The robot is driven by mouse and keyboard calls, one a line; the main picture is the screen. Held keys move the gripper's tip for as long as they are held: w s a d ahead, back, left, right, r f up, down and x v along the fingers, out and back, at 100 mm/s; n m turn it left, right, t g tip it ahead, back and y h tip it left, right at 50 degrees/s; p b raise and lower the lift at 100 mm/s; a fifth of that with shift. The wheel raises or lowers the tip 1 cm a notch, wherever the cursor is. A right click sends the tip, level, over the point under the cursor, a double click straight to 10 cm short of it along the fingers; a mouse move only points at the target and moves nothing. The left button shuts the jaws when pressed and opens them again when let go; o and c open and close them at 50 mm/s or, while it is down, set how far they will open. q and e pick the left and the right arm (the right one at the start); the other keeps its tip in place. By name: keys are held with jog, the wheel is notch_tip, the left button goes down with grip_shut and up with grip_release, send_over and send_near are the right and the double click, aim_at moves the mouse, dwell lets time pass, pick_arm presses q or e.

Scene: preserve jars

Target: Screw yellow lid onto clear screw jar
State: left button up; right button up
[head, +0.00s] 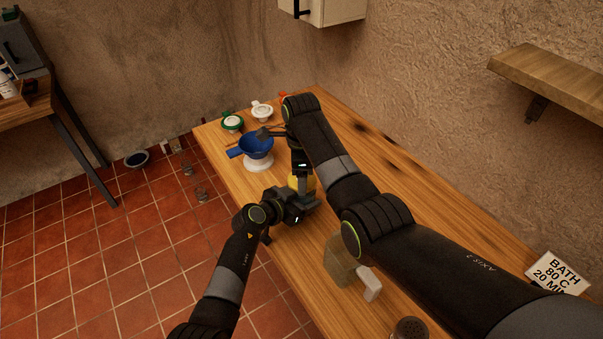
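A yellow piece, likely the yellow lid (309,183), shows in the head view between my two grippers over the wooden table (424,210). My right gripper (301,174) points down from above, right at the yellow piece. My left gripper (305,201) reaches in from the left, just below the yellow piece in the picture. The fingertips of both are too small and covered to tell open from shut. The clear screw jar cannot be made out; my grippers cover that spot.
A blue funnel (257,145) on a white base stands left of my grippers. A green-rimmed item (232,122) and a white item (262,110) are at the far end. A tan block (340,262), a white block (370,283) and a sign (558,273) are nearer.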

dwell(0.3)
jog(key=o, duration=1)
jog(key=shift+r, duration=2.3)
jog(key=shift+c, duration=0.6)
